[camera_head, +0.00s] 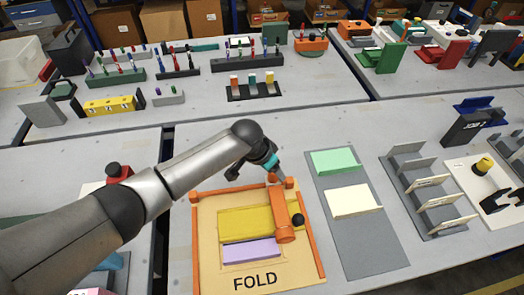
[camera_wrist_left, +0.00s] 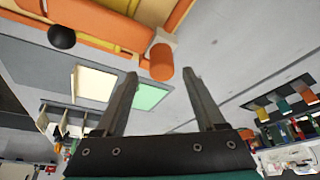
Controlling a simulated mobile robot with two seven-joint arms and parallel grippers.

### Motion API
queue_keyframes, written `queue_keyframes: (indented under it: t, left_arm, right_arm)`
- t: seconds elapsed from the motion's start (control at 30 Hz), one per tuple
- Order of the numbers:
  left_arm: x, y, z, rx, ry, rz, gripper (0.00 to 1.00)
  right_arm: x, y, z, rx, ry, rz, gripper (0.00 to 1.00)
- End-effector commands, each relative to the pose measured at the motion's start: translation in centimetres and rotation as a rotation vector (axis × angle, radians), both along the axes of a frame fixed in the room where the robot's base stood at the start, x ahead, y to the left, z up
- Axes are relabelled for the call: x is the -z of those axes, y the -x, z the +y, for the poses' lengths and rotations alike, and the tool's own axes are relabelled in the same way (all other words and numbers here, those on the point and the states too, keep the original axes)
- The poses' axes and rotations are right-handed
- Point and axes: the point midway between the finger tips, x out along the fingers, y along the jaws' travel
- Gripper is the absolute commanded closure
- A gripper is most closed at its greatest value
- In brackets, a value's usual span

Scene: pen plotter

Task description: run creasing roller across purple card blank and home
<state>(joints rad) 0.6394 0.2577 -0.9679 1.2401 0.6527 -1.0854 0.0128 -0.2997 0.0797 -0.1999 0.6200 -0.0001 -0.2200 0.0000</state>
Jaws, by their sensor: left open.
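The FOLD station, a tan board (camera_head: 210,270) with orange side rails, is on the table at centre. The purple card blank (camera_head: 251,250) lies on it, in front of a yellow panel (camera_head: 240,222). The orange creasing roller (camera_head: 283,212) with a black knob (camera_head: 298,220) spans the board's right part, over the yellow panel's right end. In the wrist view the black knob (camera_wrist_left: 61,37) is at upper left. My left gripper (camera_head: 273,170) is at the board's far edge near the orange posts; its fingers (camera_wrist_left: 162,74) are apart, with an orange cylinder end (camera_wrist_left: 161,61) showing between the tips.
Right of the board is a grey mat (camera_head: 365,245) with a green card (camera_head: 335,162) and a cream card (camera_head: 354,201). Farther right stands a grey rack (camera_head: 445,225). Pen holders (camera_head: 252,88) stand behind. My left arm covers the board's left surroundings.

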Motion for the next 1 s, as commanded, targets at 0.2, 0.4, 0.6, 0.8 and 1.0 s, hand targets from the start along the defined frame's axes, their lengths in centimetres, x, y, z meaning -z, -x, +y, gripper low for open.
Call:
queue_keyframes:
  t: [0.2,0.4,0.6,0.8,1.0]
  left_arm:
    - [-3.4,1.0,1.0,0.001,0.0,-0.002,0.28]
    - [-6.5,2.0,1.8,0.001,0.001,-0.003,0.28]
    - [-9.1,2.8,2.5,0.001,0.0,-0.002,0.28]
    - [-10.3,3.3,2.9,0.001,0.0,0.0,0.28]
    - [-10.5,3.3,2.9,0.001,0.0,0.0,0.28]
  right_arm:
    - [-1.2,0.0,0.0,0.0,0.0,0.0,0.5]
    - [-1.9,0.0,0.0,0.0,0.0,0.0,0.5]
    - [-2.4,0.0,0.0,0.0,0.0,0.0,0.5]
    - [-2.5,0.0,0.0,0.0,0.0,0.0,0.5]
    - [-2.5,0.0,0.0,0.0,0.0,0.0,0.5]
